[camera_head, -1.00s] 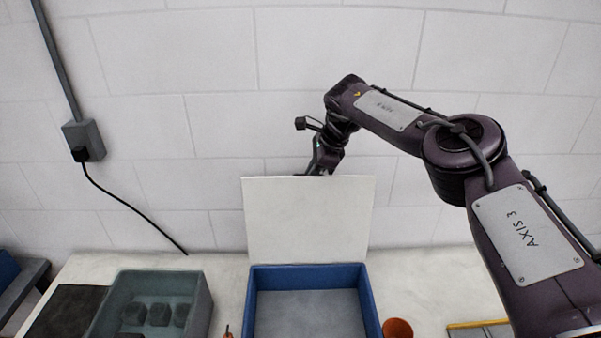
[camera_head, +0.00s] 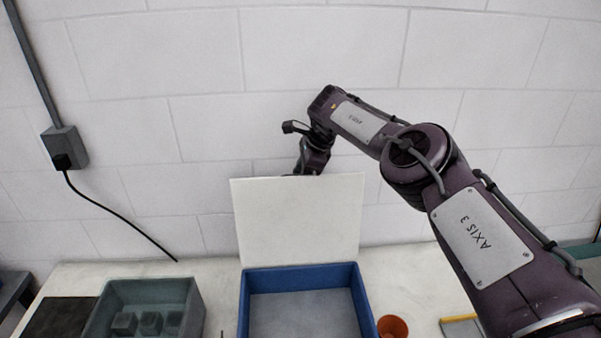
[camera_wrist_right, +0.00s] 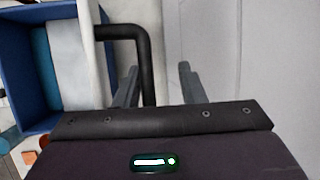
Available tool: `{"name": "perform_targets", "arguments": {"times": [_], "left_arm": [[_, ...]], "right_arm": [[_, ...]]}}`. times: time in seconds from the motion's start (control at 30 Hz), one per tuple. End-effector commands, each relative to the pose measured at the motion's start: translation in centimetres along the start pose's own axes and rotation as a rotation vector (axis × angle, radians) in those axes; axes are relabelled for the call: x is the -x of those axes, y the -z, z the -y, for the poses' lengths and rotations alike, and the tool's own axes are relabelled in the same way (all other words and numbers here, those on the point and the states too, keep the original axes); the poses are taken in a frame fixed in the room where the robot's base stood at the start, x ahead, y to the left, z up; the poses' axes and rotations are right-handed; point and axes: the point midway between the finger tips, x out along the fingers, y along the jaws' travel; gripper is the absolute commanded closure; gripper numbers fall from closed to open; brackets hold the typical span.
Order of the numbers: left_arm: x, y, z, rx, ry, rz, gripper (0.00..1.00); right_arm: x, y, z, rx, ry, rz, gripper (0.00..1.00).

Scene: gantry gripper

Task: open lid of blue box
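The blue box (camera_head: 364,300) stands on the table in the head view, its inside showing. Its white lid (camera_head: 297,222) stands raised at the box's back edge, close to upright. In the right wrist view the blue box (camera_wrist_right: 70,118) is at the left with the lid (camera_wrist_right: 99,62) along its side. A black bent handle (camera_wrist_right: 147,70) sticks out from the lid. My right gripper (camera_wrist_right: 158,70) is open, with the handle between its spread fingers, nearer the left one. In the head view its fingers are hidden behind the lid. My left gripper is out of view.
A grey-green bin (camera_head: 196,312) with several dark blocks stands left of the box, beside a black mat (camera_head: 55,318). An orange-brown cup (camera_head: 392,327) is close to the box's right. A yellow-edged item (camera_head: 458,318) lies farther right. The white wall is behind the lid.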

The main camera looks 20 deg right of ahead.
Motion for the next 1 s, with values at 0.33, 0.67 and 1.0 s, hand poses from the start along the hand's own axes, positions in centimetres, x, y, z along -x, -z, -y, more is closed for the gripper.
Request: {"name": "perform_targets", "arguments": {"times": [0.33,0.67,1.0], "left_arm": [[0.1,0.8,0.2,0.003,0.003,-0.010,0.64],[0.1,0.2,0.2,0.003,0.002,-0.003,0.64],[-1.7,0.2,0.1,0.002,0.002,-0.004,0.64]], "right_arm": [[0.4,-0.1,0.3,0.000,0.007,0.002,0.66],[0.4,-0.1,0.3,-0.001,0.007,0.003,0.66],[3.7,-0.1,0.3,0.001,0.014,0.005,0.66]]}}
